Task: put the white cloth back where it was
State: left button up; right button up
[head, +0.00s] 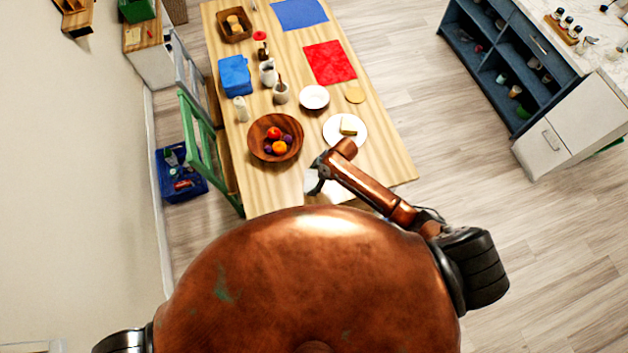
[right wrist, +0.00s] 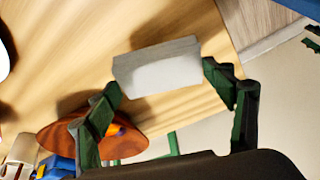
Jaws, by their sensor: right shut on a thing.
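The white cloth (right wrist: 157,67) shows in the right wrist view as a folded, block-like bundle between the two fingers. My right gripper (right wrist: 162,80) is shut on it, one finger at each end. In the head view my right gripper (head: 316,178) is over the near end of the wooden table (head: 385,165), right of the fruit bowl and below the white plate. A small white patch of the cloth (head: 310,183) shows beside it; the rest is hidden by the gripper and arm. I cannot tell how far the cloth is above the table. My left gripper is not in view.
A brown bowl of fruit (head: 256,147) and a white plate (head: 358,143) with a yellow block stand close by. Farther off are a small white dish (head: 314,97), jars, a red mat (head: 330,62) and a blue mat (head: 300,13). A green chair (head: 205,150) stands left of the table.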

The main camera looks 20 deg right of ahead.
aim_at(314, 181)
jog(key=shift+w+d+f, duration=0.25)
jog(key=shift+w+f, duration=0.15)
jog(key=shift+f, duration=0.1)
notch_tip(314, 181, down, 3)
jog(key=shift+w+f, duration=0.1)
jog(key=shift+f, duration=0.05)
jog(key=o, duration=1)
jog(key=shift+d, duration=0.1)
jog(key=v, duration=1.2)
